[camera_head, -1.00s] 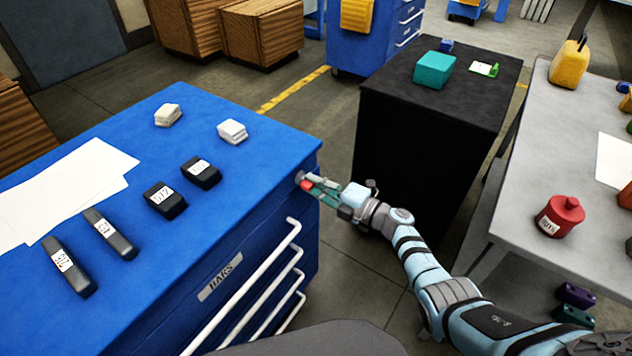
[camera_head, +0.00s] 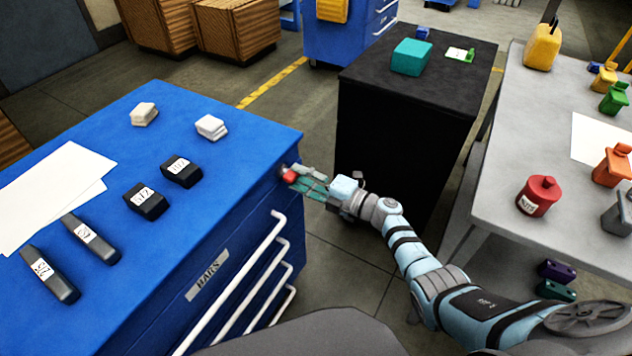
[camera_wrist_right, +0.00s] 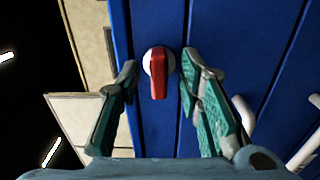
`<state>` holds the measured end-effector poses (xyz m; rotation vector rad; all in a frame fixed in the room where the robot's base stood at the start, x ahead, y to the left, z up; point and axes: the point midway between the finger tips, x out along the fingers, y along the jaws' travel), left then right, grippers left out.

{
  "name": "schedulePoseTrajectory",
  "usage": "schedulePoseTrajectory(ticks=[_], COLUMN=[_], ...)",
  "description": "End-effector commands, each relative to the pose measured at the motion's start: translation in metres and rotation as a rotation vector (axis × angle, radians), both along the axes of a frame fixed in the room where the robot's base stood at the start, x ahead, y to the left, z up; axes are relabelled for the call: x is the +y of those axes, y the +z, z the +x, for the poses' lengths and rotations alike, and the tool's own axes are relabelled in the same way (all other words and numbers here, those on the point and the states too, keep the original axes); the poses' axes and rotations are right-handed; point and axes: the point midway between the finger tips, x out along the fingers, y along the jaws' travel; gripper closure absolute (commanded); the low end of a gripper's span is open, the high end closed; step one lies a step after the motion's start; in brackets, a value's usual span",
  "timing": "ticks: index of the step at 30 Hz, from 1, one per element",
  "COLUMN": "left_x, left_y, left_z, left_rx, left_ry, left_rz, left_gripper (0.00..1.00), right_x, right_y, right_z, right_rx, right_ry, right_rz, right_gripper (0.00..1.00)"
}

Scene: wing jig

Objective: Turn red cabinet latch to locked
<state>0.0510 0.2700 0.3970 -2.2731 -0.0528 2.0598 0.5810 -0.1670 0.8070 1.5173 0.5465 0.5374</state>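The red latch (camera_head: 290,175) is on the right side of the blue cabinet (camera_head: 222,130), near its top front corner. In the right wrist view the latch (camera_wrist_right: 158,74) is a red handle on a pale round base, pointing down in the picture. My right gripper (camera_head: 303,182) is at the latch. Its green fingers are apart, one on each side of the handle in the wrist view (camera_wrist_right: 160,75), with visible gaps, so it is open and not touching the handle there. My left gripper is not in view.
White drawer handles (camera_head: 240,275) stick out from the cabinet front. Black and white blocks and papers (camera_head: 55,190) lie on its top. A black cabinet (camera_head: 400,150) stands behind my right arm. A grey table (camera_head: 500,190) with a red canister (camera_head: 538,196) is at the right.

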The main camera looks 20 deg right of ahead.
Motion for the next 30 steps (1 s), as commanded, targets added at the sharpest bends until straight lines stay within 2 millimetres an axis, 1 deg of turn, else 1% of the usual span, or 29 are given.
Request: schedulePoseTrajectory(ticks=[6,9,12,16,28,30], left_x=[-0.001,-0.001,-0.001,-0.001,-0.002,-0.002], left_y=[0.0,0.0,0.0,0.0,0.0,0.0], left_z=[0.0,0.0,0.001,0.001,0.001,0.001], left_rx=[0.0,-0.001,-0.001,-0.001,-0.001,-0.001], left_ry=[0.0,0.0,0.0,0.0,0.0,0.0], left_rz=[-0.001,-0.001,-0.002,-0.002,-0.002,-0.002], left_gripper=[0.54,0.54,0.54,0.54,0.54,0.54], right_x=[-0.038,-0.053,-0.064,-0.068,-0.068,-0.073], right_y=[-0.001,-0.001,-0.001,0.0,0.0,-0.001], right_z=[-0.046,-0.065,-0.077,-0.083,-0.083,-0.079], right_rx=[0.003,0.003,0.002,0.001,0.001,0.015], right_ry=[0.001,0.002,0.001,0.002,0.001,-0.025], right_rz=[-0.006,-0.004,-0.003,-0.001,0.0,0.011], right_gripper=[0.67,0.67,0.67,0.67,0.67,0.67])
